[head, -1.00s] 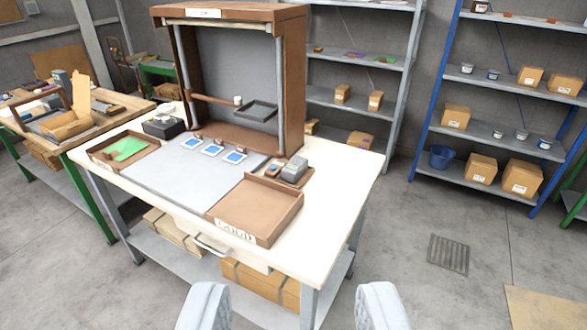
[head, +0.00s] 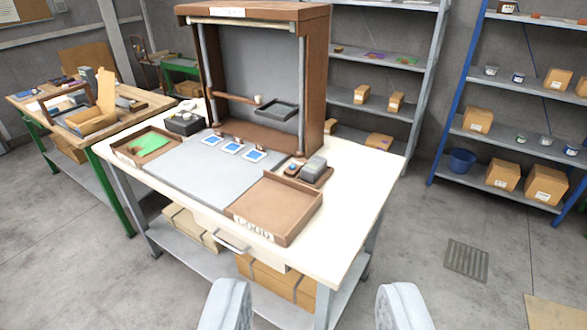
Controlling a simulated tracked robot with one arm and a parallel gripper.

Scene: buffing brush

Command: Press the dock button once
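A small blue spot that looks like a button (head: 292,167) is at the dock's left end. My gripper (head: 314,305) shows as two pale fingers at the bottom edge, wide apart and empty. It is well short of the dock and touches nothing visible.
A brown hood (head: 318,80) stands at the bench's back. A brown tray (head: 306,216) lies at the front right. Three blue-and-white squares lie on the grey mat (head: 190,178). A blue-framed shelf (head: 480,180) stands at right.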

